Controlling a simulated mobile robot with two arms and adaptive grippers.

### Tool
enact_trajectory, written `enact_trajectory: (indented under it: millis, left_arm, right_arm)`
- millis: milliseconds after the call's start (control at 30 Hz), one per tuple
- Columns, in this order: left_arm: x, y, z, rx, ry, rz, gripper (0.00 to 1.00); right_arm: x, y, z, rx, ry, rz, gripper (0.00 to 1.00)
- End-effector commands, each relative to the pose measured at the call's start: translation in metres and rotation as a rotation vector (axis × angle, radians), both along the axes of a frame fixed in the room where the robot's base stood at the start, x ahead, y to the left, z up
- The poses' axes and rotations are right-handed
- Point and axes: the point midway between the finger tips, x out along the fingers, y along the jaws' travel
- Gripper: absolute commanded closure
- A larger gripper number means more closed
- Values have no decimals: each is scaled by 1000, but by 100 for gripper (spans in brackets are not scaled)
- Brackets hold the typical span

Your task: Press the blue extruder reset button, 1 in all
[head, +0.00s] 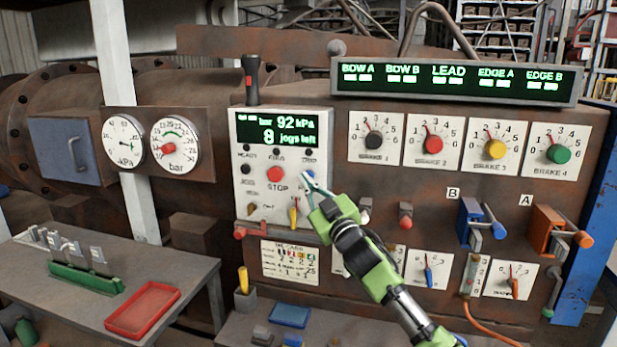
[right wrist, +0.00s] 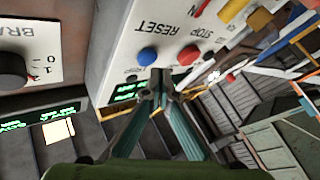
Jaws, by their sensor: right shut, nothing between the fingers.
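The blue reset button (head: 310,174) sits at the right of the white control panel (head: 243,190), beside the red STOP button (head: 275,174). In the right wrist view the blue button (right wrist: 147,56) shows next to the RESET lettering, with the red button (right wrist: 189,54) to its right. My right gripper (head: 305,181) is shut and empty, its teal fingers reaching the panel at the blue button. In the right wrist view the fingertips (right wrist: 160,76) lie just below the blue button; I cannot tell whether they touch it. My left gripper is not in view.
Small knobs and a yellow lever (head: 294,212) lie close under the buttons. A black handle (head: 252,80) stands above the panel. Brake dials (head: 432,140) and a green-lit display (head: 455,80) are to the right. A bench with a red tray (head: 142,309) is at lower left.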

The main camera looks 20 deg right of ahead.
Motion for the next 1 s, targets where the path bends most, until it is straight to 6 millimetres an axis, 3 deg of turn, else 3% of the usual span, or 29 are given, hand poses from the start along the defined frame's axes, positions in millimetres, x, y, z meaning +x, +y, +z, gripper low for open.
enact_trajectory:
  millis: [1000]
  left_arm:
    - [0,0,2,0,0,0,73]
  right_arm:
    - [9,-6,0,0,1,0,100]
